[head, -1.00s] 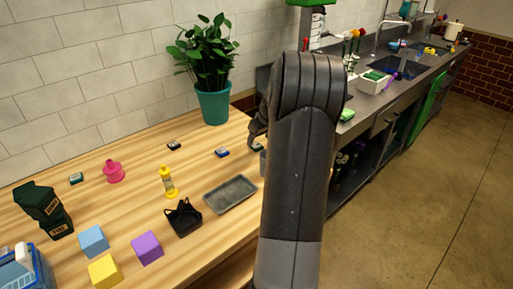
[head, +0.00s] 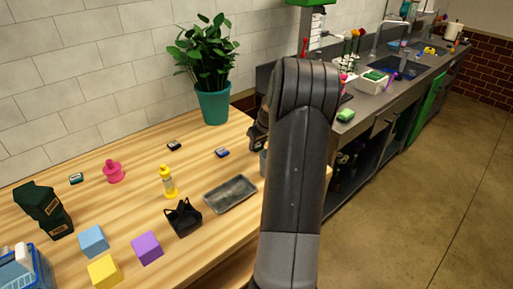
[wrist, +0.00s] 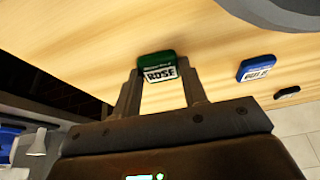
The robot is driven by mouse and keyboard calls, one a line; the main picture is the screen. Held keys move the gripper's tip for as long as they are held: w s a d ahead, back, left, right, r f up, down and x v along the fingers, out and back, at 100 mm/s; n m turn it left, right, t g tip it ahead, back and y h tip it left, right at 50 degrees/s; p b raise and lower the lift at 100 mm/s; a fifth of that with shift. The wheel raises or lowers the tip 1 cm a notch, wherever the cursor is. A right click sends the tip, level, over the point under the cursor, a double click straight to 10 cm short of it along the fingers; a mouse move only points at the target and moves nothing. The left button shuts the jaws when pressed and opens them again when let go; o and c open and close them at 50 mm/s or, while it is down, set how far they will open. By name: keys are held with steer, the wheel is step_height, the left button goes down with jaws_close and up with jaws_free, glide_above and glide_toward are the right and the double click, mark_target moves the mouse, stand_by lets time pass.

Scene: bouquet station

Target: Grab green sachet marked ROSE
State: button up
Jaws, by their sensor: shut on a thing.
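The green sachet (wrist: 159,67) marked ROSE shows in the wrist view between the two fingertips of my gripper (wrist: 161,76). The fingers are shut on its sides, with the white label facing the camera. Pale wooden table surface shows behind it; I cannot tell if it is clear of the table. In the head view my gripper (head: 258,136) is at the table's right end, largely behind my arm, and the ROSE sachet is hidden there.
A blue sachet (head: 222,153) and a black sachet (head: 174,146) lie left of my gripper. A grey tray (head: 230,194), a yellow bottle (head: 168,182) and a black holder (head: 183,219) stand nearer. A potted plant (head: 213,103) stands behind. A grey round object (wrist: 285,10) is close in the wrist view.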

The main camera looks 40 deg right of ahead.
steer(key=shift+c, duration=0.6)
